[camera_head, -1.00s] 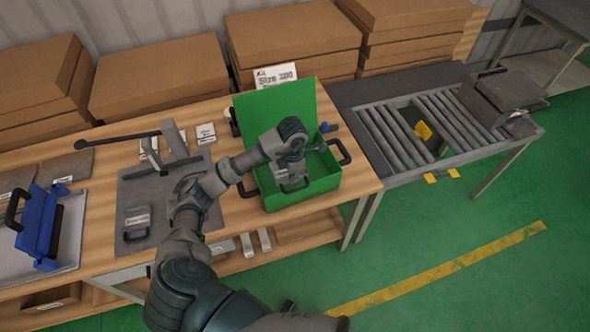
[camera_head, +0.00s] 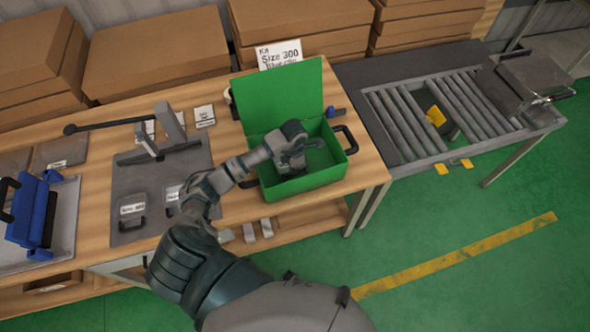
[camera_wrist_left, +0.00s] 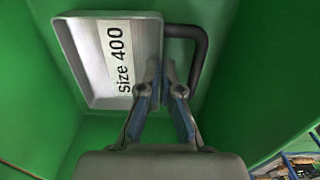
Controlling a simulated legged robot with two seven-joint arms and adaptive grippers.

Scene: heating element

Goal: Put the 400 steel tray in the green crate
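The steel tray (camera_wrist_left: 100,60), labelled "Size 400", is inside the green crate (camera_wrist_left: 235,90) in the left wrist view. Its dark bar handle (camera_wrist_left: 200,50) is on the right side. In the head view my left gripper (camera_head: 293,160) reaches down into the open green crate (camera_head: 320,178) and mostly covers the tray. I cannot tell whether the tray touches the crate floor. My right gripper is not in view.
The crate's raised lid (camera_head: 285,98) stands behind it, near a "Size 300" sign (camera_head: 280,54). A roller conveyor (camera_head: 440,115) is to the right.

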